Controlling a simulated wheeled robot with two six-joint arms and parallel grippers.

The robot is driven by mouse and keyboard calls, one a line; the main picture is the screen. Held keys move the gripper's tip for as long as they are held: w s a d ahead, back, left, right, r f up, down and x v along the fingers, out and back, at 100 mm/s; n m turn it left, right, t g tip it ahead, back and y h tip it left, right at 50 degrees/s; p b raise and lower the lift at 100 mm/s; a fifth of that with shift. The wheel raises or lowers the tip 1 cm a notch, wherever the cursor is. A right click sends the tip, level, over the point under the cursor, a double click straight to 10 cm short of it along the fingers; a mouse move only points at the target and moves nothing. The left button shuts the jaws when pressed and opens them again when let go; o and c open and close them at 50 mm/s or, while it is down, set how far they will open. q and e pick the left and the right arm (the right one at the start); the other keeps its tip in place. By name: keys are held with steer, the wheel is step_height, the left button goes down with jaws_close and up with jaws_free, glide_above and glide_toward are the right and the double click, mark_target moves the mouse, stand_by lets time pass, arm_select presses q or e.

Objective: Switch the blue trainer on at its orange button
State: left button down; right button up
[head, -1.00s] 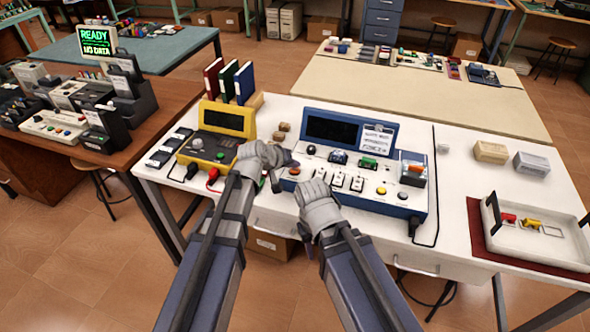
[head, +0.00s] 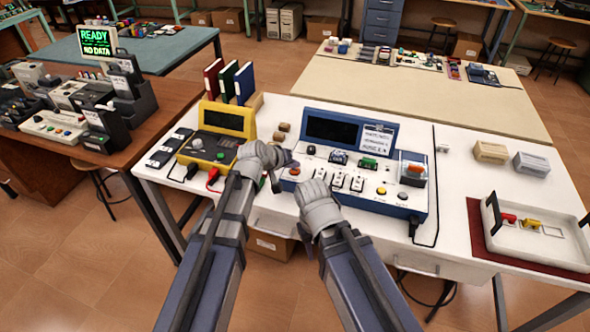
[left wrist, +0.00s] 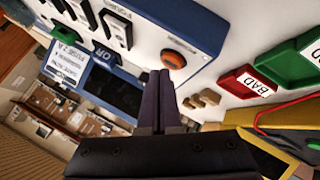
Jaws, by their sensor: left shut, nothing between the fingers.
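The blue trainer (head: 392,209) stands on the white table, with a dark screen (head: 333,130) in its raised back panel. Its round orange button (head: 294,171) is at the left front of the white panel. In the left wrist view the orange button (left wrist: 180,54) is just beyond and right of my fingertips. My left gripper (head: 288,161) is shut and empty, its tips close to the button; the wrist view (left wrist: 160,74) shows a small apparent gap. I cannot tell if they touch. My right gripper (head: 312,198) is at the trainer's front edge, its fingers mostly hidden.
A yellow device (head: 226,120) with red and black leads stands left of the trainer. Small brown blocks (head: 281,131) lie between them. A white tray (head: 560,253) on a red mat is at the right. Two small boxes (head: 490,152) stand behind it.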

mark_target(293, 172)
arm_select(q)
steer(key=shift+f, duration=0.1)
stand_by(0.3)
steer(key=shift+f+b, duration=0.35)
steer(key=shift+b, duration=0.15)
steer(key=shift+r, duration=0.1)
stand_by(0.3)
steer(key=shift+r+p, duration=0.4)
steer(key=shift+p, duration=0.1)
step_height(293, 172, up, 6)
steer(key=p, duration=0.6)
